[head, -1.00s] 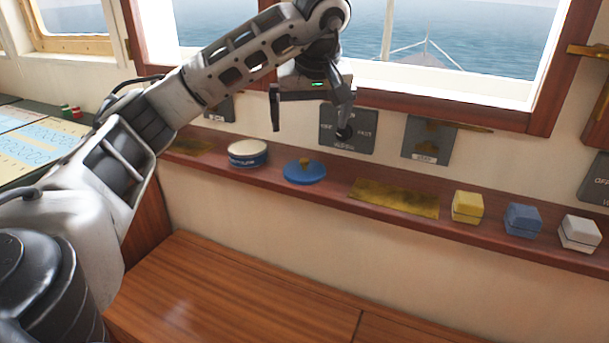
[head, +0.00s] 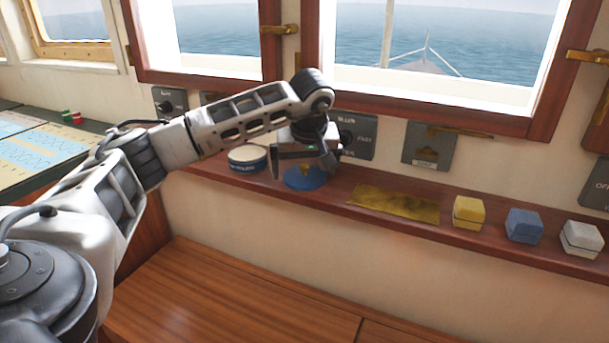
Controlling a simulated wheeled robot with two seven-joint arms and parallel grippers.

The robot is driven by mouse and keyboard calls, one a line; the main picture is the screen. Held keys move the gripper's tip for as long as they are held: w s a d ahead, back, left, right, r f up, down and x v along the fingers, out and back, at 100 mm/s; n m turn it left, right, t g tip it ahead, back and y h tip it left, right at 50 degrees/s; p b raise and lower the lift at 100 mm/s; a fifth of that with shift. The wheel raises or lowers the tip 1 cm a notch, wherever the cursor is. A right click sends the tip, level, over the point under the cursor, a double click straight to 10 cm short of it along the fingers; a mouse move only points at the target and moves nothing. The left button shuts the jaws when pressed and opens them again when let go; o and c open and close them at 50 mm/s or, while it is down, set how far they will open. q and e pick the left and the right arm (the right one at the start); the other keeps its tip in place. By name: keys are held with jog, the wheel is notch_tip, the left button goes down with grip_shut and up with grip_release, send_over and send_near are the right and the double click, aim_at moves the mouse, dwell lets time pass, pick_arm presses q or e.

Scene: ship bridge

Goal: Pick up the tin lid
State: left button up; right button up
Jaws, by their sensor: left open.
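The tin lid (head: 303,181) is a round blue disc with a small brass-coloured knob, lying on the wooden shelf. My left gripper (head: 303,174) is open and pointing down over the lid, with one finger on each side of the knob in this view. Its fingers partly hide the lid, and I cannot tell whether they touch it. My right gripper is not in view.
A brass plate (head: 394,202) lies on the shelf (head: 350,211) right of the lid. Further right stand a yellow box (head: 468,212), a blue box (head: 523,226) and a white box (head: 580,240). Switch panels (head: 428,146) and windows are behind. A wooden bench (head: 230,300) is below.

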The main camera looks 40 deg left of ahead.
pick_arm(q)
jog(key=c, duration=0.8)
jog(key=shift+c, duration=0.2)
